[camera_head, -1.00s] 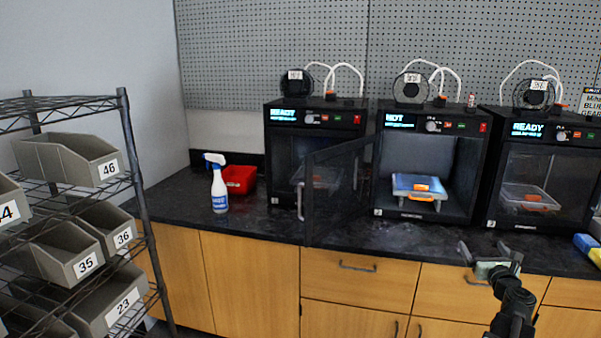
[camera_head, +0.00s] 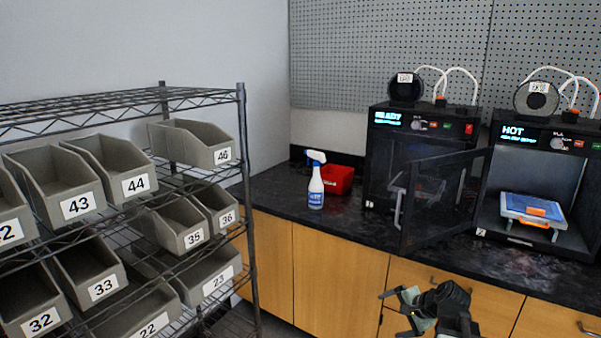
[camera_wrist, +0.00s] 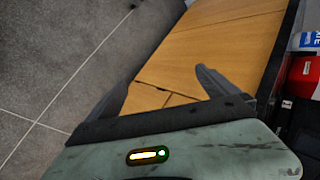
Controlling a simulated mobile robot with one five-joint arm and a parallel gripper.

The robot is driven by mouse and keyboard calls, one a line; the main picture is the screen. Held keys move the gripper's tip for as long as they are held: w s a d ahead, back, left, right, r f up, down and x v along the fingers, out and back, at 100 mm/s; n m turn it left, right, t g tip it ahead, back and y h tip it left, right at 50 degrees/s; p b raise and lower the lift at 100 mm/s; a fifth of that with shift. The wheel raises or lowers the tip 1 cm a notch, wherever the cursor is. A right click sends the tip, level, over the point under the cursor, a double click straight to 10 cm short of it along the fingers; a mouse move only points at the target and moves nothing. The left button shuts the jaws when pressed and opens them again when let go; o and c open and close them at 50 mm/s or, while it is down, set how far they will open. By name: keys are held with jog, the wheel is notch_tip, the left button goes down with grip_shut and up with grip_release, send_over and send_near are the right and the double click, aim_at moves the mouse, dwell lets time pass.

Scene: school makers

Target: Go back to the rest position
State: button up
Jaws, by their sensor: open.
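My gripper (camera_head: 393,312) is in the lower right of the head view, in front of the wooden cabinets below the counter edge. In the wrist view my gripper (camera_wrist: 165,88) has its two fingers spread apart, with nothing between them. Behind them are the wooden cabinet fronts (camera_wrist: 215,45) and the grey floor (camera_wrist: 60,60). My gripper touches nothing that I can see.
A wire shelf (camera_head: 246,190) with several numbered grey bins stands at left.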

jog(key=s+a+f+n+g+h, duration=0.2)
jog(key=s+a+f+n+g, duration=0.15)
jog(key=s+a+n, duration=0.35)
jog(key=s+a+f+n+g+h, duration=0.2)
jog(key=s+a+n+g, duration=0.15)
jog(key=a+n, duration=0.4)
notch_tip(320, 180, up, 21)
jog(key=a+m+p, duration=0.1)
jog(key=p, duration=2)
jog(key=shift+r+m, duration=0.1)
jog(key=shift+m, duration=0.15)
